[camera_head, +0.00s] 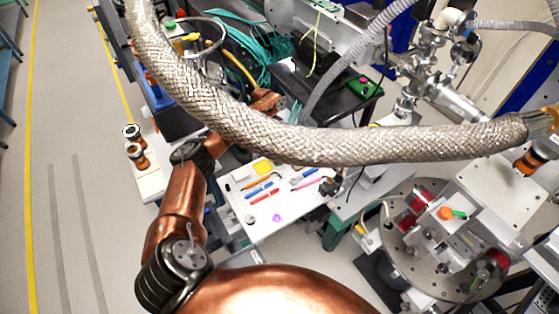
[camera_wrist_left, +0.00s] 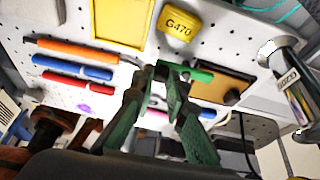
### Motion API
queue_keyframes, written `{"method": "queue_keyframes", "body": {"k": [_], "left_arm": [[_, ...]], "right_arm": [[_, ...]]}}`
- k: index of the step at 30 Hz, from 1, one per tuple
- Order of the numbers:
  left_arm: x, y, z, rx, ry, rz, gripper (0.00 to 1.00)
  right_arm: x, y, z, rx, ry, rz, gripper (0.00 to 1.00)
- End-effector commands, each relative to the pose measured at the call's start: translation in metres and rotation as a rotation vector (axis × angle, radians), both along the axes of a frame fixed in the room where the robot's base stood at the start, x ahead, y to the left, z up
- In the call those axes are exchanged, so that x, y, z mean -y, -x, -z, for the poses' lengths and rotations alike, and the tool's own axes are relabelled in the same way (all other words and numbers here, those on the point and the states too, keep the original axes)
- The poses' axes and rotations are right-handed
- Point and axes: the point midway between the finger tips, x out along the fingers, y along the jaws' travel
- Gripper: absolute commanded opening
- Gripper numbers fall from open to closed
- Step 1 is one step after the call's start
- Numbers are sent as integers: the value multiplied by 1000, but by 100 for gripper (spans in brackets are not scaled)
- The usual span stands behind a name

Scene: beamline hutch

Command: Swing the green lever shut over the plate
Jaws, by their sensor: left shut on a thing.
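In the head view, the left gripper (camera_head: 296,112) shows only in small part above the braided hose. Its fingertips, the lever and the plate cannot be made out there, as the hose crosses in front. My right gripper is in neither view.
A thick braided hose (camera_head: 350,147) crosses the head view. The white perforated board (camera_head: 240,213) carries blue (camera_head: 260,188) and red pens (camera_head: 265,198). A round stage (camera_head: 400,270) is at right.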

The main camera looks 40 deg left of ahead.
Motion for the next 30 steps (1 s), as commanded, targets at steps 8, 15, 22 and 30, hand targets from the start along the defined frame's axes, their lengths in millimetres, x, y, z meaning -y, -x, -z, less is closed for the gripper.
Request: {"method": "queue_keyframes", "body": {"k": [8,15,22,30], "left_arm": [[-1,0,1,-1,-3,27,0],[-1,0,1,-1,-3,27,0],[-1,0,1,-1,-1,25,25],[-1,0,0,0,-1,25,30]], "right_arm": [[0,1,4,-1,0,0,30],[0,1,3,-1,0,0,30],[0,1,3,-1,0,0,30],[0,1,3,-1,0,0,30]]}}
